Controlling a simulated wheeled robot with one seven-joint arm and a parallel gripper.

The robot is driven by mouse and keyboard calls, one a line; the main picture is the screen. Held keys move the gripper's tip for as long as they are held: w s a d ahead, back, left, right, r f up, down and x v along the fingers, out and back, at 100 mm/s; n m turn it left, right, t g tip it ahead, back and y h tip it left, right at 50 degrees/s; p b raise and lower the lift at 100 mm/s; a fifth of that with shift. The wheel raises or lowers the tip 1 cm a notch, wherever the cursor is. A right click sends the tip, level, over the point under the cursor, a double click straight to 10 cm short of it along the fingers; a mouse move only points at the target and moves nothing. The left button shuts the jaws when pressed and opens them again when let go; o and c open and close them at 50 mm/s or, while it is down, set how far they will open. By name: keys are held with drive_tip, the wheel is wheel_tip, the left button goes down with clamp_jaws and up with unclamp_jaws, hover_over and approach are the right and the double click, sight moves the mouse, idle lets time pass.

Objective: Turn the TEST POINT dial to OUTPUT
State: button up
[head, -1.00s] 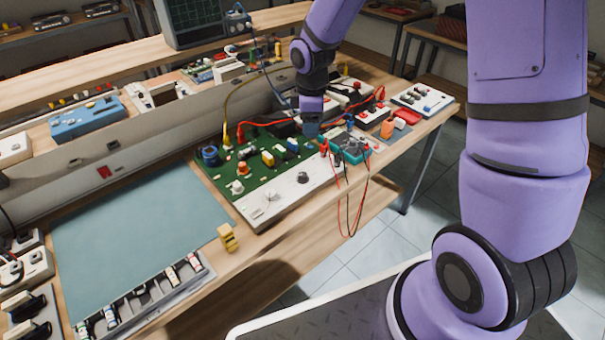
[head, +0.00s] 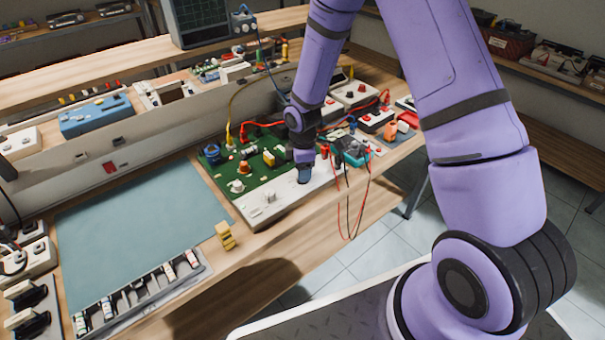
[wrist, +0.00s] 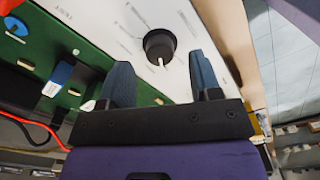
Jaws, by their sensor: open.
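The TEST POINT dial (wrist: 160,46) is a black round knob with a white pointer line on the white front panel (wrist: 110,22). The panel also shows in the head view (head: 270,205) along the front of the green circuit board (head: 225,178). In the wrist view my gripper (wrist: 162,78) is open, with its two blue fingers on either side of the space just short of the dial. The dial appears between and beyond the fingertips, and I see no contact. In the head view my gripper (head: 304,178) is over the panel and hides the dial. The panel lettering is too small to read.
A teal multimeter (head: 352,150) with red and black leads stands right of the panel. A small yellow block (head: 226,236) sits at the bench's front edge. A blue-grey mat (head: 130,230) leaves free room on the left. A parts tray (head: 140,292) lies in front.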

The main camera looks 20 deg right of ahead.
drive_tip(key=shift+f, duration=1.3)
drive_tip(key=c, duration=0.9)
drive_tip(key=shift+c, duration=0.2)
drive_tip(key=m, duration=0.3)
drive_tip(key=shift+m, duration=2.3)
